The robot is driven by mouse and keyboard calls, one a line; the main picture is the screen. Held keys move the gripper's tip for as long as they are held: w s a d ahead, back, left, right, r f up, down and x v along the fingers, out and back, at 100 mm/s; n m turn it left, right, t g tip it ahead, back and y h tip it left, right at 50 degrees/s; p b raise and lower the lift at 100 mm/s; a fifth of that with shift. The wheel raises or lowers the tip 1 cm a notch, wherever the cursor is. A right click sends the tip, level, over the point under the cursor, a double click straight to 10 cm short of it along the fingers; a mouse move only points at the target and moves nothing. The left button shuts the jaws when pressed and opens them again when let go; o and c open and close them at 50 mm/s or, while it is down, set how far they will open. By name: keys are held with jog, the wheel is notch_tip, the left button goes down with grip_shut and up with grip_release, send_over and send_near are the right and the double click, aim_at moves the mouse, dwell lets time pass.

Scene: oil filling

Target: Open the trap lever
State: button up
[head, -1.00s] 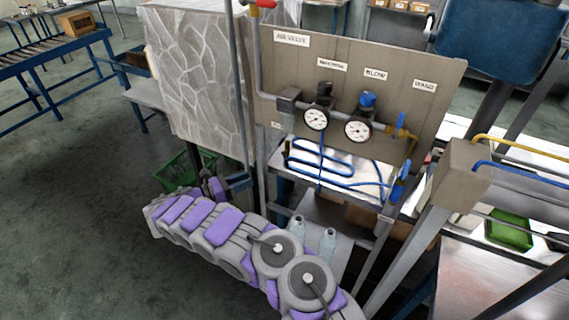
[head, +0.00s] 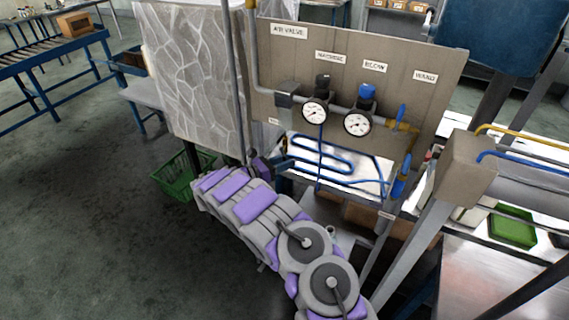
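My arm reaches from the lower right toward the panel in the head view. My gripper (head: 262,166) is at its far end, near the foot of a thin grey vertical pipe (head: 238,90). A small dark-blue part (head: 283,162) shows at the gripper's tip; I cannot tell whether it is the trap lever or part of the gripper. The fingers are too small and dark to tell open from shut. No lever is labelled as the trap.
A panel (head: 437,100) carries labels, two gauges (head: 314,113) and a blue-handled valve (head: 400,115). Blue hose lies on a shelf below. A green crate (head: 174,178) stands on the floor left of my arm. A grey post (head: 410,235) stands at right.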

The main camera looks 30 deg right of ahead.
jog(key=shift+d, duration=0.15)
jog(key=shift+c, duration=0.2)
grip_shut()
jog(key=shift+w+a+m+y+p, duration=0.3)
jog(key=shift+m+y, duration=0.15)
jog(key=shift+m, duration=0.15)
jog(key=shift+w+a+m+y+p, duration=0.15)
jog(key=shift+w+m+y+p, duration=0.1)
jog(key=shift+m+y, duration=0.3)
jog(key=shift+o, duration=0.2)
grip_release()
jog(key=shift+f, duration=0.1)
